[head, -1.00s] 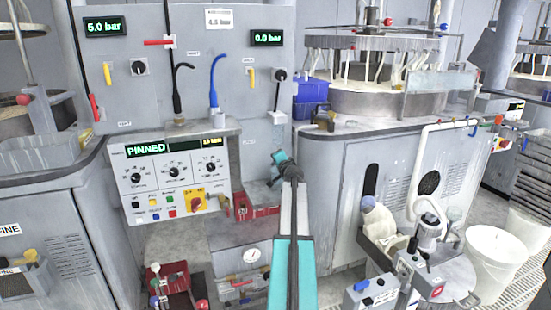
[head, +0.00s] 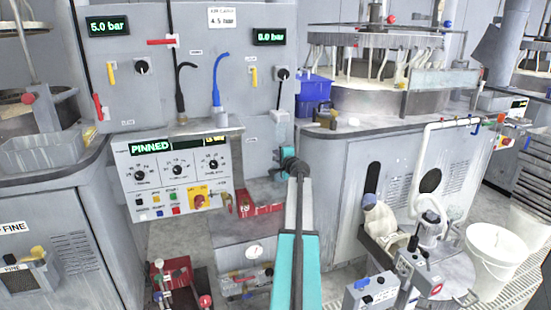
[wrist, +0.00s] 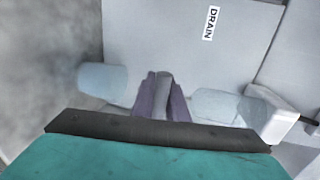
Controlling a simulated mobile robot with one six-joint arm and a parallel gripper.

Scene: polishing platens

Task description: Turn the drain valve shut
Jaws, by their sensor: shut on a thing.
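In the wrist view my gripper (wrist: 161,92) has its two purplish-grey fingers close together. They are shut on a narrow grey piece, which looks like the drain valve's handle (wrist: 163,88); the fingers hide most of it. Pale blue, pipe-like parts stick out to the left and right behind the fingers. A white panel with a DRAIN label (wrist: 211,23) is just beyond. In the head view my own arm hides the gripper and the valve, in front of the grey cabinet. I cannot tell the valve's exact angle.
A control box (head: 175,175) reading PINNED is left of my arm, with a red box (head: 260,207) below it. The polishing machine's curved cabinet (head: 345,190) is close on the right. A white block (wrist: 270,117) sits right of the fingers in the wrist view.

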